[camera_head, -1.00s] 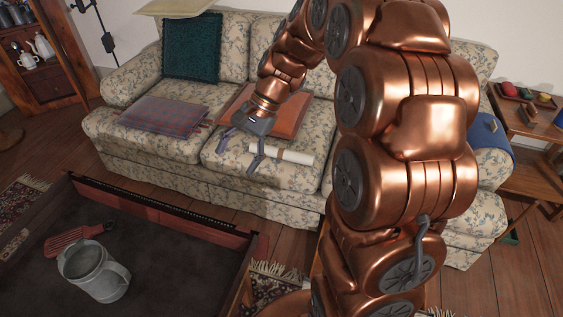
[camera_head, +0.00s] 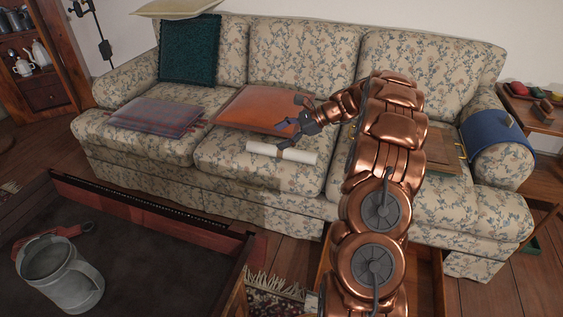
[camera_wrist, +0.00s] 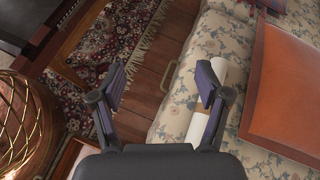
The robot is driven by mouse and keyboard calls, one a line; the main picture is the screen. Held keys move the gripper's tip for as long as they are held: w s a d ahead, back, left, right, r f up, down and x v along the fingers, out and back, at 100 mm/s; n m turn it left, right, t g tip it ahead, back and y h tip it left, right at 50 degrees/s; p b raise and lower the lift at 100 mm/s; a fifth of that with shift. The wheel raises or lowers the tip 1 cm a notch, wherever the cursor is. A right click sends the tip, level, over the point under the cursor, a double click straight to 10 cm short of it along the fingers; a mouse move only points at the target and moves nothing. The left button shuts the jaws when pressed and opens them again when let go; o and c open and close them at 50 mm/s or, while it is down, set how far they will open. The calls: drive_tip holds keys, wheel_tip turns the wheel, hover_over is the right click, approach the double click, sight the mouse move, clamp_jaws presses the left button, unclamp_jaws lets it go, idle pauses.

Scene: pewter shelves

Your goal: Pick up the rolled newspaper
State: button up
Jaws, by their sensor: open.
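The rolled newspaper (camera_head: 302,156) is a white roll with a tan band, lying near the front of the flowered sofa's middle seat. In the wrist view the roll (camera_wrist: 228,72) lies behind my right finger, which hides part of it. My gripper (camera_head: 281,137) is open and empty beside and seemingly just above the roll. In the wrist view the gap between my fingers (camera_wrist: 162,76) is over the sofa's front edge and floor, with the roll to the right of the gap. I cannot tell whether a finger touches it.
An orange cushion (camera_head: 252,108) lies just behind the roll on the sofa (camera_head: 225,155). A plaid cushion (camera_head: 150,115) lies to the left. A dark low table (camera_head: 150,250) with a grey metal jug (camera_head: 65,278) stands in front. A patterned rug (camera_wrist: 98,52) covers some floor.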

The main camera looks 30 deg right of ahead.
sight(301, 155)
drive_tip(key=d+f+m+t+b, duration=0.1)
drive_tip(key=d+f+m+b, duration=0.1)
drive_tip(key=d+f, duration=0.3)
drive_tip(key=d+f+m+t+b, duration=0.1)
drive_tip(key=d+f+m+b, duration=0.1)
drive_tip(key=d+f, duration=0.2)
drive_tip(key=d+f+m+t+h+b, duration=0.1)
drive_tip(key=d+f+t+b, duration=0.1)
drive_tip(key=d+f, duration=0.3)
drive_tip(key=shift+w+d+f+m+b, duration=0.15)
drive_tip(key=shift+w+d+m+b, duration=0.05)
drive_tip(key=shift+d, duration=0.4)
drive_tip(key=shift+w+d+f+m+b, duration=0.15)
drive_tip(key=shift+d+m, duration=0.05)
drive_tip(key=shift+d, duration=0.35)
drive_tip(key=shift+w+f, duration=0.1)
drive_tip(key=shift+f, duration=0.05)
drive_tip(key=shift+b+x, duration=1.1)
drive_tip(key=shift+x, duration=0.65)
drive_tip(key=b+x, duration=0.1)
drive_tip(key=x, duration=0.2)
drive_tip(key=shift+a+b, duration=0.1)
drive_tip(key=shift+b, duration=0.25)
drive_tip(key=shift+w+a, duration=0.25)
drive_tip(key=shift+c, duration=0.3)
drive_tip(key=c, duration=1.3)
